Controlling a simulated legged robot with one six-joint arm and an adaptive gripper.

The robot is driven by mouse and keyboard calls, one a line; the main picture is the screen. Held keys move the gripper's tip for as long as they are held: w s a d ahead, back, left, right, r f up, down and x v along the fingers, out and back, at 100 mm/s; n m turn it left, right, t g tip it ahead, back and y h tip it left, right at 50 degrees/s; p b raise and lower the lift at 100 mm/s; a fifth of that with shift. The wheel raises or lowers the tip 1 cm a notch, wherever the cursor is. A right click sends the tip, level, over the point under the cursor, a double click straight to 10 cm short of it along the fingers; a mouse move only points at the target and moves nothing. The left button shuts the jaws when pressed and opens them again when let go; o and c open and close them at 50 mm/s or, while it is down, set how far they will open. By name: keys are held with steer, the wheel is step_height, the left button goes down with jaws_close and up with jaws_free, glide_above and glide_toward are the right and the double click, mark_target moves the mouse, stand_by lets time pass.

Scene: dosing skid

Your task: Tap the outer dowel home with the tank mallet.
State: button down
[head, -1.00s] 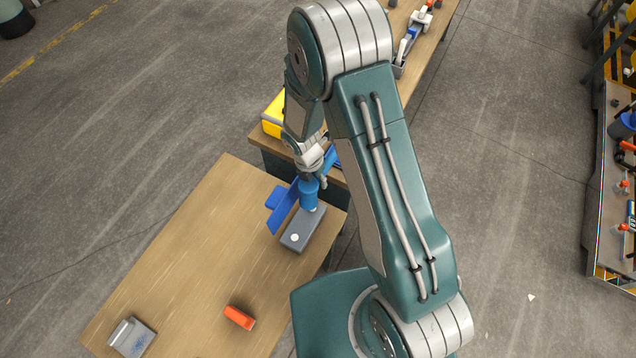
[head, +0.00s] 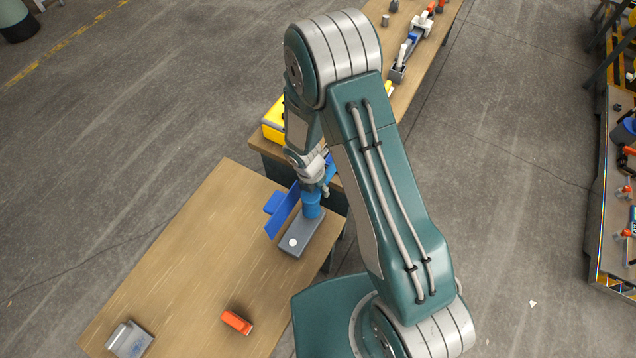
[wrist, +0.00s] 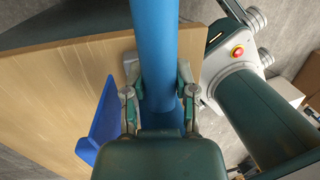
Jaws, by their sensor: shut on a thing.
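My gripper (wrist: 158,90) is shut on the blue mallet (wrist: 155,45), whose thick cylinder runs between the two fingers in the wrist view. In the head view the blue mallet (head: 311,204) hangs over the far end of a dark grey block (head: 303,233) on the wooden table. I cannot tell whether it touches the block. A round white dowel top (head: 293,242) shows at the block's near end. Anything at the far end is hidden behind the mallet.
A blue upright panel (head: 281,213) stands close left of the block, also in the wrist view (wrist: 100,125). An orange piece (head: 237,322) and a grey block-like fixture (head: 130,340) lie on the table (head: 185,260). A yellow case (head: 273,124) is on the bench behind. The table's middle is clear.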

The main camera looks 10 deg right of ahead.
steer(key=shift+f, duration=0.7)
steer(key=shift+v, duration=1.35)
steer(key=shift+d+r, duration=0.25)
steer(key=shift+r, duration=0.55)
steer(key=shift+r, duration=0.15)
steer(key=x, duration=0.2)
steer(key=a+x, duration=0.1)
steer(key=x, duration=0.2)
steer(key=shift+a+f, duration=0.1)
steer(key=shift+f, duration=0.15)
steer(key=shift+d+v, duration=0.25)
steer(key=shift+v, duration=0.9)
steer(key=shift+d+v, duration=0.2)
steer(key=shift+v, duration=0.9)
steer(key=shift+r, duration=0.15)
steer(key=shift+d+v, duration=0.2)
steer(key=shift+v, duration=0.75)
steer(key=shift+d+v, duration=0.2)
steer(key=shift+v, duration=0.8)
